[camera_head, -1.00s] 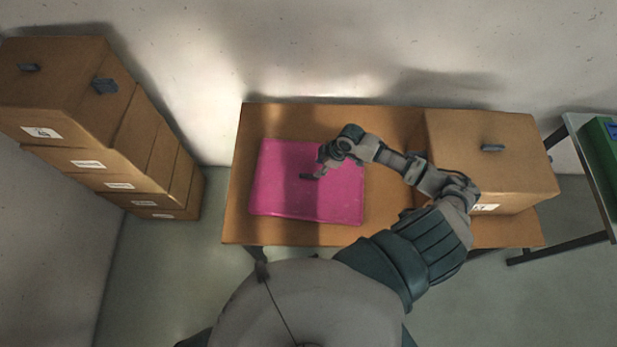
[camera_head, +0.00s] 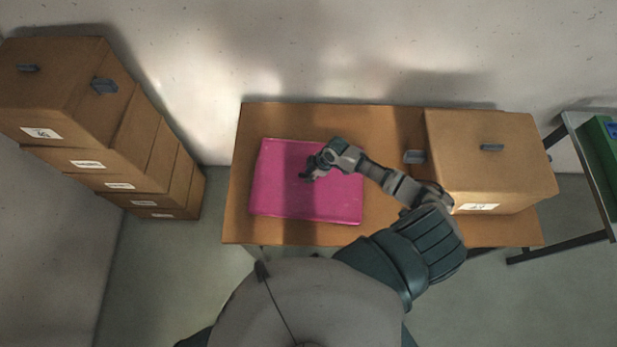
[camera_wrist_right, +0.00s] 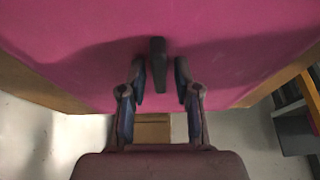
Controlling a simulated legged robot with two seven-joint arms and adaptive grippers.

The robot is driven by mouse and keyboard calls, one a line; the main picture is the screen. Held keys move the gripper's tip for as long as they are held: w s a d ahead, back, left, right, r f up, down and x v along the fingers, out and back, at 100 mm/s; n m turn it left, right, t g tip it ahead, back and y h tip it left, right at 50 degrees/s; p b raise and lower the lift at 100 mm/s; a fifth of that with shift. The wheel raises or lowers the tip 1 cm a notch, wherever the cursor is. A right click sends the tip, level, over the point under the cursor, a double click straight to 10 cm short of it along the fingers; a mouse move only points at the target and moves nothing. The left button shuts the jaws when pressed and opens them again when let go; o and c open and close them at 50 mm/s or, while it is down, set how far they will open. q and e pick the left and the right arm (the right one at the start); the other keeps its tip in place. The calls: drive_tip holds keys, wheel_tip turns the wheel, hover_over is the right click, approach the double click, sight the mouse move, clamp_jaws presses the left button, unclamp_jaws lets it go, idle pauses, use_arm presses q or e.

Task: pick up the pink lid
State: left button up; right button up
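The pink lid (camera_head: 275,190) lies flat on the left half of the wooden table. In the right wrist view the pink lid (camera_wrist_right: 235,50) fills the upper part, with a dark upright handle (camera_wrist_right: 158,62) on it. My right gripper (camera_head: 310,174) is over the middle of the lid. In the right wrist view my right gripper (camera_wrist_right: 159,78) is open, with one finger on each side of the handle and a gap on both sides. In the head view the handle is mostly hidden by the fingers. My left gripper is not in view.
The wooden table (camera_head: 385,118) has a large brown box (camera_head: 480,150) with handles on its right half. Stacked brown boxes (camera_head: 75,95) stand on the left. A second table with a green item (camera_head: 603,150) is at the far right. A wall runs behind.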

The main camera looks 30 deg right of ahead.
drive_tip(key=shift+d+f, duration=0.1)
drive_tip(key=shift+d, duration=0.05)
clamp_jaws()
drive_tip(key=shift+s, duration=0.1)
